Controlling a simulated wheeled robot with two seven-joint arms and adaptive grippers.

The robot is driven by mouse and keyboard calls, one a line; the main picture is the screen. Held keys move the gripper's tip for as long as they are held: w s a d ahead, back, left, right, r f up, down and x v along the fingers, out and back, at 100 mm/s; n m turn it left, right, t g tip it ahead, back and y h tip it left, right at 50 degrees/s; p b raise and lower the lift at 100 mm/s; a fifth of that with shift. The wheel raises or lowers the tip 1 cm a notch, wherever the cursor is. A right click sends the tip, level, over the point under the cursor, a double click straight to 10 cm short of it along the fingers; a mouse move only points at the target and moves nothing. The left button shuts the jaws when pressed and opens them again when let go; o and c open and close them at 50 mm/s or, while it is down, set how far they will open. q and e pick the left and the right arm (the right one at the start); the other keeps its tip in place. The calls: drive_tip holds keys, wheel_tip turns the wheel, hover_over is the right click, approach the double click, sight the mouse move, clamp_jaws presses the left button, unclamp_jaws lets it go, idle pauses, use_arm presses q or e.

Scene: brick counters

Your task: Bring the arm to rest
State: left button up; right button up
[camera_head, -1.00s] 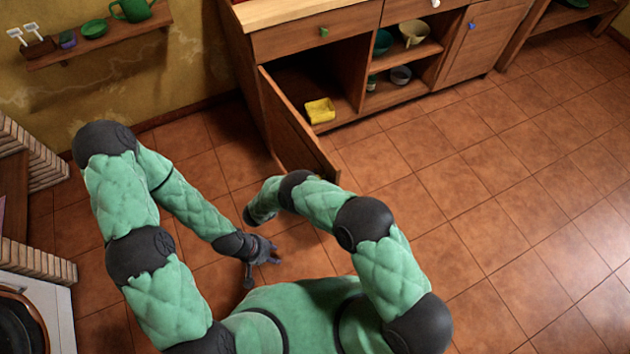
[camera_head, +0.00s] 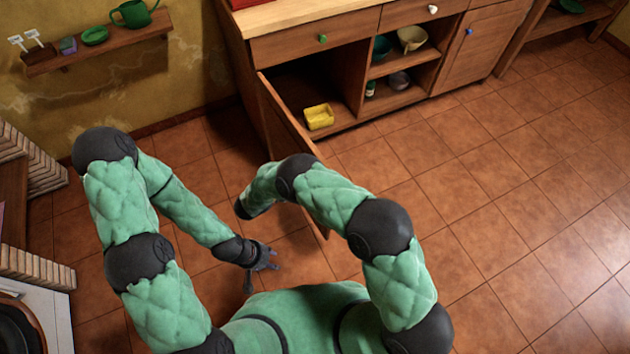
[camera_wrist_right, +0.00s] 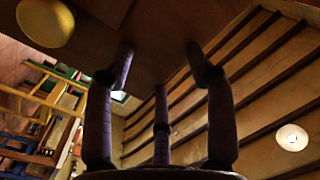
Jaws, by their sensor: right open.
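My left arm comes in from the left in the head view, and its gripper (camera_head: 263,267) is low over the floor near my body. Its fingers look spread, with nothing between them. My right arm (camera_head: 330,203) is bent across in front of my body, beside the open cabinet door (camera_head: 290,122). Its gripper is hidden in the head view. In the right wrist view the right gripper (camera_wrist_right: 160,65) has its fingers apart and empty, close below a brown wooden surface (camera_wrist_right: 155,25).
The counter cabinet (camera_head: 310,42) stands ahead, with a yellow container (camera_head: 319,117) in its open compartment and bowls (camera_head: 412,37) on shelves. A wall shelf (camera_head: 100,50) is at the upper left. Tiled floor at right is clear.

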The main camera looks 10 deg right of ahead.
drive_tip(key=shift+s+r, duration=0.2)
drive_tip(key=shift+r, duration=0.15)
drive_tip(key=shift+d+f, duration=0.1)
idle(0.4)
drive_tip(key=shift+s, duration=0.1)
